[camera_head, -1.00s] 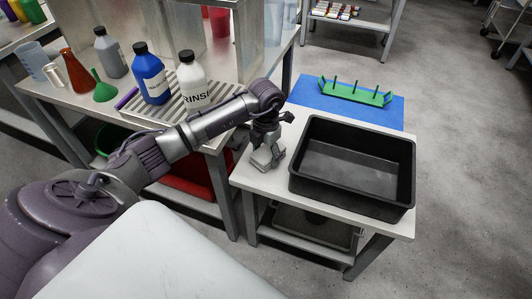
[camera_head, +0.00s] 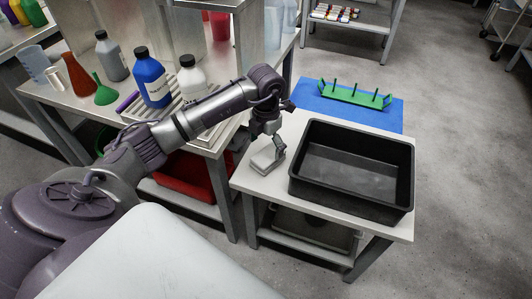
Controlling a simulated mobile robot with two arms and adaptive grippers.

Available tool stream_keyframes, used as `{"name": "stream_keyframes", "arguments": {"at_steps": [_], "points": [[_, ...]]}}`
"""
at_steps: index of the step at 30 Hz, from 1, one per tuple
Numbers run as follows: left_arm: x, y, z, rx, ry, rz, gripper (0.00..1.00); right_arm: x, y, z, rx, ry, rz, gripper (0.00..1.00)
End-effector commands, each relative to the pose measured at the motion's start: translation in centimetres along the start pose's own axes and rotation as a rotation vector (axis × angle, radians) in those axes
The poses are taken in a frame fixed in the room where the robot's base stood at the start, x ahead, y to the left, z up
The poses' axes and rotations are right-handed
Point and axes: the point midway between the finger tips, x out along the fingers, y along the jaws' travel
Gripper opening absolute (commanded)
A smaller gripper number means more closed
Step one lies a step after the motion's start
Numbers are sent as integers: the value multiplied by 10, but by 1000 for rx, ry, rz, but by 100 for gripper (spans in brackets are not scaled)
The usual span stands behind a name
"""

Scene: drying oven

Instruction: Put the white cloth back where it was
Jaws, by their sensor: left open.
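The white cloth (camera_head: 264,160) looks like a small folded pad. It lies on the white top of the side table (camera_head: 254,185), just left of the black tub (camera_head: 352,188). My left gripper (camera_head: 274,146) is open directly above the cloth, pointing down. One finger hangs close to the cloth's right edge; I cannot tell whether it touches. My right gripper is out of view.
A blue mat (camera_head: 390,115) with a green rack (camera_head: 350,95) lies behind the tub. The metal bench at left holds a blue bottle (camera_head: 151,78), a white bottle (camera_head: 192,77), a drain rack and flasks. The side table's front-left corner is bare.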

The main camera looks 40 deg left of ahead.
Motion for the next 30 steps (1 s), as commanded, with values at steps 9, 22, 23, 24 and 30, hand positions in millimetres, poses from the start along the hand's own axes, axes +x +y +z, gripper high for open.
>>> {"name": "stream_keyframes", "arguments": {"at_steps": [9, 22, 23, 24, 30], "points": [[-60, 0, 0, 1, -1, 1, 92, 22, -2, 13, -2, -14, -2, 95], [-71, 0, 0, 0, 2, 0, 92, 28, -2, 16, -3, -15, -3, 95], [-71, 0, 0, 0, 2, 0, 92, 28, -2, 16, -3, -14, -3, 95], [-71, 0, 0, 0, 2, 0, 92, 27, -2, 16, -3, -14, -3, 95], [-70, 0, 0, 0, 2, 0, 92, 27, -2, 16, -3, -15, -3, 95]]}}
